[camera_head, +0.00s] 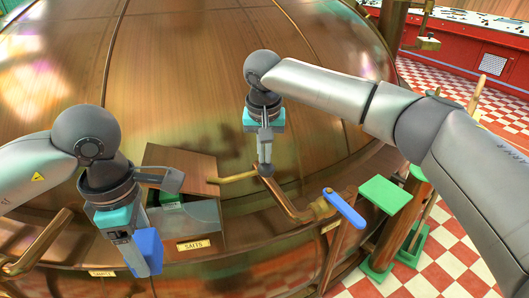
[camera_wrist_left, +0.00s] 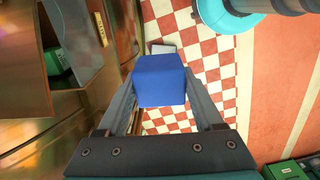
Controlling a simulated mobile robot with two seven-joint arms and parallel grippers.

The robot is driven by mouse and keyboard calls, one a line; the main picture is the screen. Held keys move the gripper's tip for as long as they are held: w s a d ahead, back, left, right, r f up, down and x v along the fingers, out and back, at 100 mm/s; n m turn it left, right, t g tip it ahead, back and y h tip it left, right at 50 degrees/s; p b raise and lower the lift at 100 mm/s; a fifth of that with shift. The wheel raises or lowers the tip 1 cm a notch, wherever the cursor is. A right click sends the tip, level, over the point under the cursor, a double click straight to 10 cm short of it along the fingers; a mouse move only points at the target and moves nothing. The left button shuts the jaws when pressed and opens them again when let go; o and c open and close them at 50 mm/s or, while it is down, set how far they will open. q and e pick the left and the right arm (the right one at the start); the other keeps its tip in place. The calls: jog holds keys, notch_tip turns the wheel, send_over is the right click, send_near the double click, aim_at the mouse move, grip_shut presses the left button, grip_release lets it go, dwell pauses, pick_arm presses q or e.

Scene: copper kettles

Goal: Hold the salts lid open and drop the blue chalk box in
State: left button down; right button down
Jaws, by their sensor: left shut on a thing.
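The blue chalk box (camera_head: 148,250) is between the fingers of my left gripper (camera_head: 136,245). The box (camera_wrist_left: 160,80) also fills the middle of the left wrist view, with the gripper shut on it. The salts bin (camera_head: 205,225), with its brass label, is right of my left gripper. Its wooden lid (camera_head: 180,160) stands raised, with a dark opening below. A green item (camera_head: 172,200) shows inside. My right gripper (camera_head: 265,160) points down at the end of a brass bar (camera_head: 235,178) beside the lid. Its fingertips are too small to judge.
A brass pipe with a blue lever (camera_head: 345,208) lies right of the bin. A green-topped stand (camera_head: 385,194) is further right on the checkered floor. The big copper kettle (camera_head: 220,60) curves behind. A teal round object (camera_wrist_left: 225,15) shows at the top of the left wrist view.

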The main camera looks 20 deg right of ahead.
aim_at(155, 170)
jog(key=shift+f, duration=0.2)
jog(key=shift+s+x, duration=0.15)
jog(key=shift+x, duration=0.6)
jog(key=shift+s+x, duration=0.15)
jog(key=shift+x, duration=0.6)
jog(key=shift+d, duration=0.15)
jog(key=shift+f, duration=0.25)
jog(key=shift+a+f, duration=0.15)
jog(key=shift+f, duration=0.55)
jog(key=shift+a+f, duration=0.15)
jog(key=shift+f, duration=0.75)
jog(key=shift+a+f, duration=0.2)
jog(key=shift+f, duration=0.3)
pick_arm(q)
jog(key=shift+w+d+f, duration=0.1)
jog(key=shift+w+d, duration=0.05)
jog(key=shift+w, duration=4.65)
jog(key=shift+w+d+f, duration=0.1)
jog(key=shift+w+d, duration=0.05)
jog(key=shift+w, duration=4.6)
